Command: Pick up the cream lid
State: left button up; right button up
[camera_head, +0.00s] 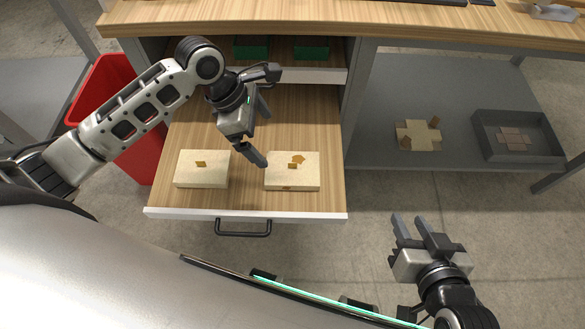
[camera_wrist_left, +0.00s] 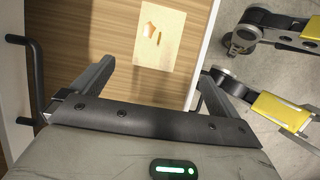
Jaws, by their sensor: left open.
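Two cream lids lie flat and apart in the open wooden drawer in the head view. The left lid (camera_head: 190,177) has one small brown tab on top. The right lid (camera_head: 307,175) has small brown pieces on top. A cream lid with brown pieces also shows in the left wrist view (camera_wrist_left: 172,52), beyond the fingers. My left gripper (camera_head: 264,136) is open and empty, above the drawer, just behind the right lid. Its two fingers show apart in the left wrist view (camera_wrist_left: 155,77). My right gripper (camera_head: 409,217) appears open and empty, right of the drawer.
The drawer front (camera_head: 190,214) has a black handle (camera_head: 243,232). A red bin (camera_head: 145,158) stands left of the drawer. A shelf above holds green items (camera_head: 250,47). A grey lower shelf to the right bears a cardboard piece (camera_head: 418,135) and a dark tray (camera_head: 484,148).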

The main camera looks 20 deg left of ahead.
aim_at(288, 163)
pick_arm(q)
jog(key=b+x, duration=0.2)
jog(key=x, duration=0.7)
jog(key=shift+w+d+f, duration=0.1)
jog(key=shift+d+f, duration=0.05)
jog(key=shift+d+f+b, duration=0.15)
jog(key=shift+f+b, duration=0.3)
jog(key=shift+f, duration=0.05)
jog(key=b+x, duration=0.1)
jog(key=x, duration=0.3)
jog(key=shift+w+f+b, duration=0.15)
jog(key=shift+w+b, duration=0.05)
jog(key=shift+b, duration=0.15)
pick_arm(e)
notch_tip(288, 163, down, 2)
jog(key=shift+s+f+t, duration=0.1)
jog(key=shift+t, duration=0.2)
pick_arm(q)
jog(key=c, duration=0.8)
pick_arm(e)
jog(key=shift+a, duration=0.1)
